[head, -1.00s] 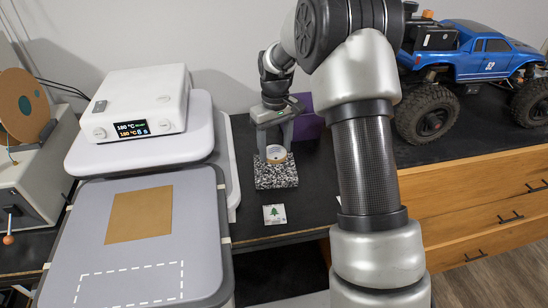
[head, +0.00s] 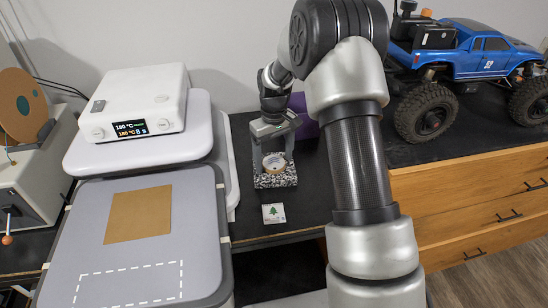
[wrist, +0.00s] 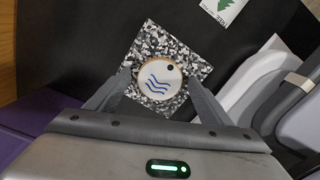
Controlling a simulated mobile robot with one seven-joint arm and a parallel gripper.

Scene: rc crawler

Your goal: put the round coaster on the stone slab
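The round coaster (head: 274,161) is pale with a wooden rim; the wrist view shows blue waves and a dark dot on its face (wrist: 160,78). It lies on the black-and-white speckled stone slab (head: 276,181), within the slab's edges in the wrist view (wrist: 192,60). My gripper (head: 274,157) is low over the slab, with one finger on each side of the coaster. In the wrist view the fingers (wrist: 158,78) stand wider than the coaster, with a small gap on each side, so it is open.
A white card with a green tree (head: 274,213) lies in front of the slab. A purple box (head: 304,118) stands close behind my gripper. A white device with a display (head: 136,105) and a grey-lidded case (head: 205,255) are left; a blue crawler (head: 475,60) is right.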

